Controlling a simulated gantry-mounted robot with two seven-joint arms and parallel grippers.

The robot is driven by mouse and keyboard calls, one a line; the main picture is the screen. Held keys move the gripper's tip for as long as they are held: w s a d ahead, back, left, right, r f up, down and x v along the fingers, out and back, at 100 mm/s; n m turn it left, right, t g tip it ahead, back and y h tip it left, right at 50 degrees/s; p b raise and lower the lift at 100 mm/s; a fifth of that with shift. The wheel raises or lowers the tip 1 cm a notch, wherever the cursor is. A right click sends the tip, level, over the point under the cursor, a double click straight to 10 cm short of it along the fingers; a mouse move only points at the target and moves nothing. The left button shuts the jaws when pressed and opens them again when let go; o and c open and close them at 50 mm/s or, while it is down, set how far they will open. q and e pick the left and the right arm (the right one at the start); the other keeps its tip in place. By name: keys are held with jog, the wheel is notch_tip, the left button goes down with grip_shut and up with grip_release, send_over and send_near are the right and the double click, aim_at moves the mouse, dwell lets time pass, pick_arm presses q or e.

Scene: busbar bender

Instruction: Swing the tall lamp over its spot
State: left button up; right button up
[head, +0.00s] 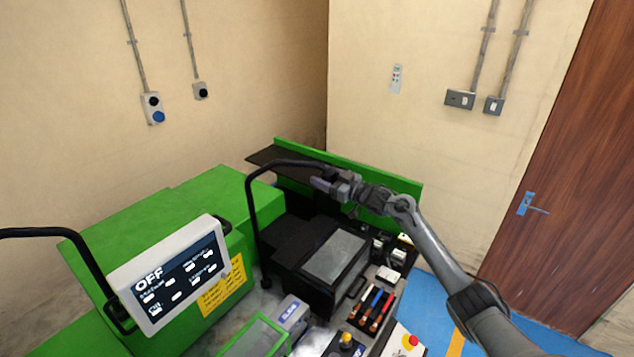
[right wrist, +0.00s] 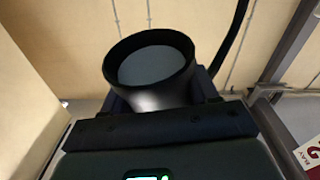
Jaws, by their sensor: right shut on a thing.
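The tall lamp (head: 251,205) has a thin black post that rises from the machine bed and bends over to the right at the top. Its arm ends at my right gripper (head: 326,182), which is shut on the lamp's end above the dark machine body. In the right wrist view the round black lamp head (right wrist: 150,72) with a grey face sits just beyond the gripper, and a thin black curved pole shows behind it. The fingertips are small and partly hidden against the lamp. My left gripper is not in view.
A screen reading OFF (head: 170,276) hangs on a black arm at left. Green cabinets (head: 150,215) and a green rail (head: 345,172) stand around a black box with a grey top (head: 335,255). Coloured-handled tools (head: 372,308) and a red button (head: 412,340) are at the front right.

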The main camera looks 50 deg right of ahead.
jog(key=o, duration=1.4)
jog(key=shift+a, duration=0.1)
jog(key=shift+s+f+b, duration=0.2)
jog(key=shift+s+b, duration=0.25)
jog(key=shift+s, duration=2.25)
jog(key=shift+s+f+b, duration=0.15)
jog(key=shift+s+b, duration=0.3)
jog(key=shift+s, duration=2.25)
